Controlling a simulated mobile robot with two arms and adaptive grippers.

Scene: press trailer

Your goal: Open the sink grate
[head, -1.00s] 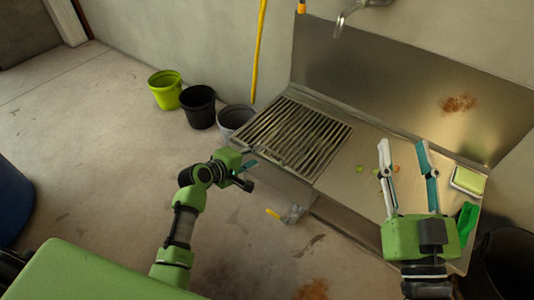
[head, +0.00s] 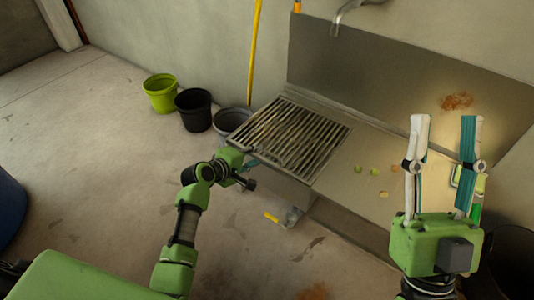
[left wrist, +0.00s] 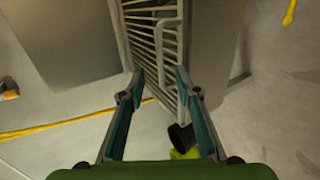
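The sink grate (head: 292,137) is a panel of metal bars lying flat and closed over the left part of the steel sink unit (head: 350,185). My left gripper (head: 252,163) is low at the grate's front left edge, partly hidden by its own wrist in the head view. In the left wrist view, its fingers are open (left wrist: 158,74), with the grate's bars (left wrist: 145,30) and a rod-like handle (left wrist: 160,50) showing ahead between the fingertips. I cannot tell whether they touch. My right gripper (head: 445,120) is open and empty above the right of the counter.
A faucet (head: 345,14) hangs above the sink. Green and orange scraps (head: 373,170) lie on the counter. A sponge (head: 481,183) is behind my right gripper. Green (head: 162,93), black (head: 194,110) and grey (head: 231,121) buckets stand left of the sink.

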